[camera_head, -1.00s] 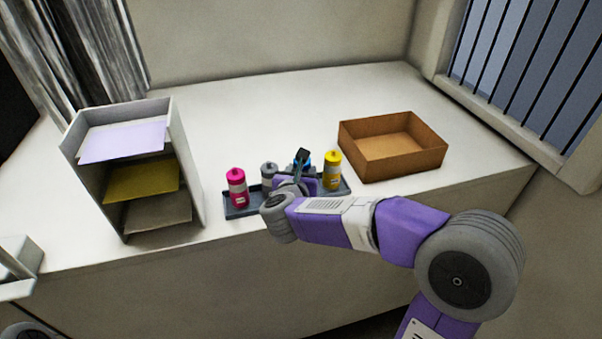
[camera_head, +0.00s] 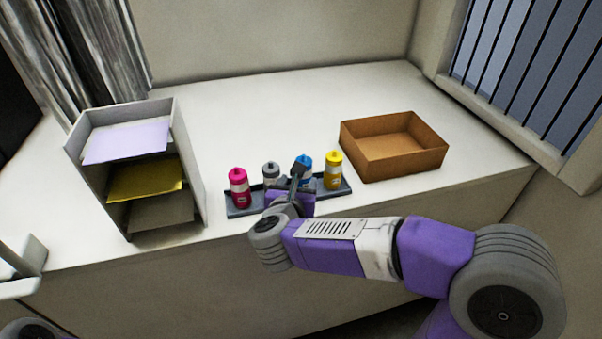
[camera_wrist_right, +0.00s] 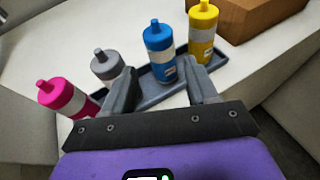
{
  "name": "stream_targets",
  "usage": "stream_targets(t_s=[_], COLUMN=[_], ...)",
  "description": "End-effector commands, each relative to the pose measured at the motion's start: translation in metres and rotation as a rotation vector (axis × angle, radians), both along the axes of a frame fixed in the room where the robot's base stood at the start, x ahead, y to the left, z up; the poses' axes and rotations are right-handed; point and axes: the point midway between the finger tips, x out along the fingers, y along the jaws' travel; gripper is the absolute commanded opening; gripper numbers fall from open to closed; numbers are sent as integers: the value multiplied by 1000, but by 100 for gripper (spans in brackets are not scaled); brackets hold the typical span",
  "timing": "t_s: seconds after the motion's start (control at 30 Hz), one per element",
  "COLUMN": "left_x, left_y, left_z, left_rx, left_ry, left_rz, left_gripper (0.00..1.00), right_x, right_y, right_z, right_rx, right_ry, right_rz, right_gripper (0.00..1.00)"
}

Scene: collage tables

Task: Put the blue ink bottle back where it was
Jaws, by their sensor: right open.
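The blue ink bottle (camera_head: 304,171) stands upright in the dark tray (camera_head: 243,211), between the grey bottle (camera_head: 270,174) and the yellow bottle (camera_head: 333,170). The magenta bottle (camera_head: 239,187) stands at the tray's left end. My right gripper (camera_head: 297,180) is in front of the blue bottle and partly covers it in the head view. In the right wrist view, the right gripper (camera_wrist_right: 157,78) is open, and the blue bottle (camera_wrist_right: 159,48) stands just beyond the gap between its fingertips, with no visible grip on it.
An open brown box (camera_head: 375,167) stands right of the tray. A grey paper shelf (camera_head: 190,165) with several sheets stands on the left. The table's front edge runs close to the tray. The white table (camera_head: 270,115) is clear behind the tray.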

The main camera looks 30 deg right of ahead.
Motion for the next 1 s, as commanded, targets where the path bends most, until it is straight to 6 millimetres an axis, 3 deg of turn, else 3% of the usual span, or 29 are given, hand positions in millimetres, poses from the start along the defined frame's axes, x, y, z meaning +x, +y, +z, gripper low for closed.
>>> stream_targets(t_s=[0.13, 0.33, 1.0], left_x=[0, 0, 0], left_y=[0, 0, 0], left_z=[4, 6, 6], left_rx=[0, 0, 0], left_ry=[0, 0, 0], left_rz=[0, 0, 0], left_gripper=[43, 43, 43], right_x=[-20, -34, -35], right_y=[16, 27, 28], right_z=[10, 15, 16], right_rx=[0, 0, 0], right_ry=[-1, -1, 0], right_rz=[2, 1, -1], right_gripper=[58, 58, 58])
